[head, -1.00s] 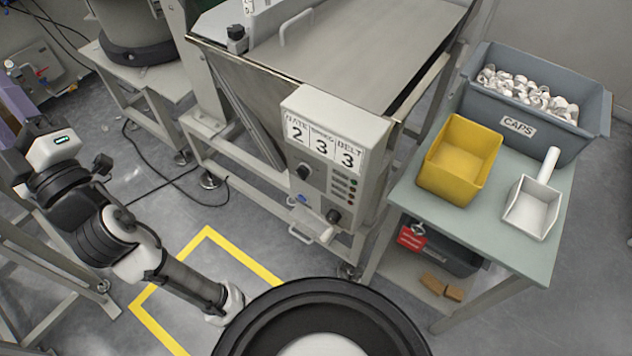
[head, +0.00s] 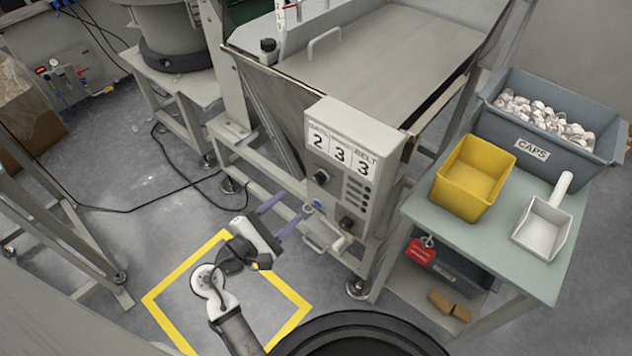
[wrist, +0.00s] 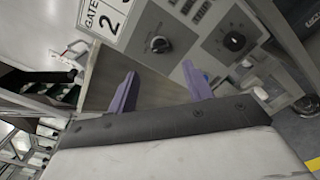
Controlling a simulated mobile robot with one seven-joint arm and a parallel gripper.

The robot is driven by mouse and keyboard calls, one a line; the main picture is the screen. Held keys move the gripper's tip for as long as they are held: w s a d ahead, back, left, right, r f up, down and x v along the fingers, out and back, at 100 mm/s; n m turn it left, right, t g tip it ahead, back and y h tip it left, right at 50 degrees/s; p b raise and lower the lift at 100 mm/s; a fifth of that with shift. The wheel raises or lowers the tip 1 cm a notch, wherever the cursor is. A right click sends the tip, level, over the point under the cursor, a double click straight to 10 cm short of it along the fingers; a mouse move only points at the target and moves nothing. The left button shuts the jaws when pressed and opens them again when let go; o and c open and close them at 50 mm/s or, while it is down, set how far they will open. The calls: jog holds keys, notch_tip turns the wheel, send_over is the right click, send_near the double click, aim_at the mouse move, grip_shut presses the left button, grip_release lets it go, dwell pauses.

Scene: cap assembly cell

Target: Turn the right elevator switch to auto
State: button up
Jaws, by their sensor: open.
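Labels are too small to read, so I cannot tell which is the right elevator switch. My gripper (head: 296,203) is open and empty, its purple fingers left of the box's lower part, apparently apart from both knobs. It also shows in the wrist view (wrist: 160,72).
A white-handled lever (head: 338,243) juts out below the box. At the right, a table (head: 415,205) holds a yellow bin (head: 470,180), a white scoop (head: 543,228) and a grey caps crate (head: 600,150). A yellow floor frame (head: 170,290) lies beneath my arm.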

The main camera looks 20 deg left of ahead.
aim_at(317, 181)
jog(key=p+x, duration=0.2)
jog(key=x, duration=0.8)
jog(key=c, duration=1)
